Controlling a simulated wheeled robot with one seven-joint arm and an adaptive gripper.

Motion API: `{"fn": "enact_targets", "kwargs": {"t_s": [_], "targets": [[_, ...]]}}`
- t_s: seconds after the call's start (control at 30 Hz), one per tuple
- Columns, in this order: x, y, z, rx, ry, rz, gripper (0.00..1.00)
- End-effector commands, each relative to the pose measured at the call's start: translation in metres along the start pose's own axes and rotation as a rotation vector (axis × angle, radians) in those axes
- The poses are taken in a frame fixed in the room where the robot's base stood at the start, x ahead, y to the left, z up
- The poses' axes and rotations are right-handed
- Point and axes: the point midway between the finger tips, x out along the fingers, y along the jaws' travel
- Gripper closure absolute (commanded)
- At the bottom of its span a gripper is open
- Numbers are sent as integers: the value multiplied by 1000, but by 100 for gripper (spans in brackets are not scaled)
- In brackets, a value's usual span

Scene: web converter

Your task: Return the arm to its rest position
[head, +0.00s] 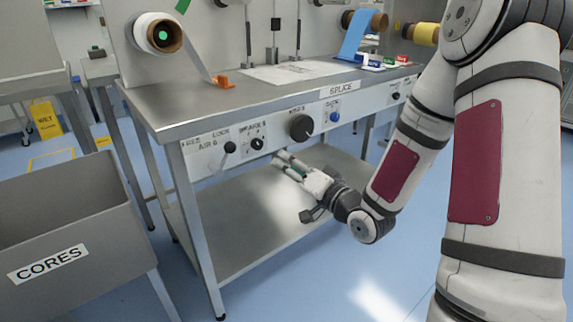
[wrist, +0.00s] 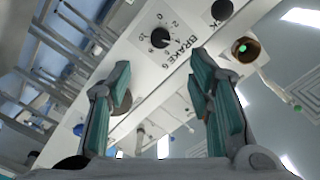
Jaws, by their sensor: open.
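My gripper (head: 281,160) hangs at the end of my bent arm, in front of and slightly below the machine's control panel (head: 275,133) in the head view. In the wrist view my gripper (wrist: 162,70) has its two teal-padded fingers spread well apart, with nothing held between them. The panel's brake dial (wrist: 160,38), marked with numbers, shows beyond the gap between the fingertips. A dark round knob (wrist: 124,102) is partly hidden behind the left finger. In the head view the gripper appears apart from the panel.
A steel table with a lower shelf (head: 250,225) stands before me. A large black knob (head: 301,127), a small brake knob (head: 257,143) and a blue button (head: 334,117) stick out of the panel. A grey CORES bin (head: 95,215) is at left. Blue floor (head: 310,275) is clear.

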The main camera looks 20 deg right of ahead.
Motion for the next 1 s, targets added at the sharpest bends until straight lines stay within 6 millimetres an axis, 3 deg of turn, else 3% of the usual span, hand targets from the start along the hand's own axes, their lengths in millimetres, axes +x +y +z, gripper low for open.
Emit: {"fn": "enact_targets", "kwargs": {"t_s": [0.4,0.67,0.87,1.0], "targets": [[1,0,1,-19,-14,14,53],[-1,4,9,-259,-196,239,53],[-32,4,3,-453,-360,482,53],[-67,-4,-4,-534,-466,639,53]]}}
